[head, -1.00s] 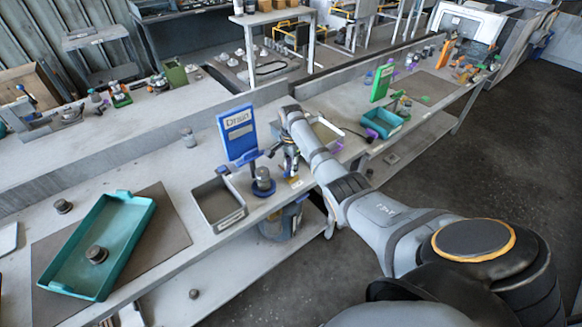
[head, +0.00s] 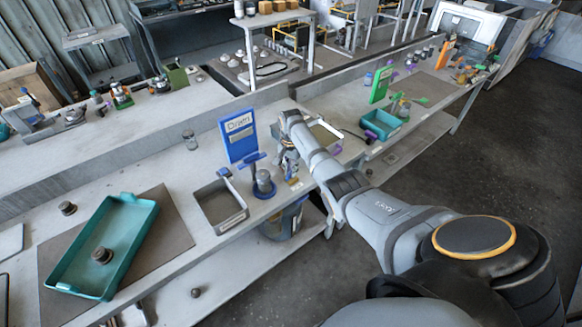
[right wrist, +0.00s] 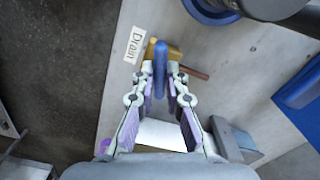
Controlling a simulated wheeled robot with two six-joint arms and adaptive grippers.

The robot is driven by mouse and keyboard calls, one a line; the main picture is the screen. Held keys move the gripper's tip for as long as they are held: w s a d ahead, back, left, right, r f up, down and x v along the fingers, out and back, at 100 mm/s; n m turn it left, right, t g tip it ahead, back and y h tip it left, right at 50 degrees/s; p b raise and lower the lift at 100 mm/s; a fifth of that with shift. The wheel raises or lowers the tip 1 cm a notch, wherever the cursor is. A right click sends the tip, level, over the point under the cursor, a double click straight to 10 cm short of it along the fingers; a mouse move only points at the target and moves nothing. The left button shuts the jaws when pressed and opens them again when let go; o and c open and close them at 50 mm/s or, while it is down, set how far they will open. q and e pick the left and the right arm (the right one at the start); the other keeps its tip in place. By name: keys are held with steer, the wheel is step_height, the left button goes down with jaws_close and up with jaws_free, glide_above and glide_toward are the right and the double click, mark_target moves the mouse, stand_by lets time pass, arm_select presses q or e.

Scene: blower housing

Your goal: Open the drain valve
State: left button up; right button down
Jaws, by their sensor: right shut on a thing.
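The drain valve shows in the right wrist view as a brass body (right wrist: 170,52) with a blue lever (right wrist: 160,68). A white "Drain" label (right wrist: 134,45) lies on the bench beside it. My right gripper (right wrist: 161,82) is shut on the blue lever, with one finger on each side. The lever points from the brass body back toward the gripper. In the head view my right gripper (head: 288,163) is low over the bench by the blue drain sign (head: 238,135), and it hides most of the valve. My left gripper is not in view.
A blue-based cylinder (head: 263,184) stands close to the left of the gripper, with a grey open bin (head: 240,216) beyond it. A teal tray (head: 62,287) holds a dark round part (head: 102,255). The front bench edge is close by.

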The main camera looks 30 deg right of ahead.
steer(key=n+p, duration=0.1)
steer(key=n, duration=0.4)
steer(key=shift+r+n, duration=0.1)
steer(key=shift+n, duration=0.2)
steer(key=n+p, duration=0.1)
steer(key=n, duration=0.4)
steer(key=shift+n, duration=0.7)
steer(key=c, duration=1.4)
jaws_free()
steer(key=shift+r, duration=0.1)
step_height(320, 180, up, 12)
steer(key=shift+f, duration=0.15)
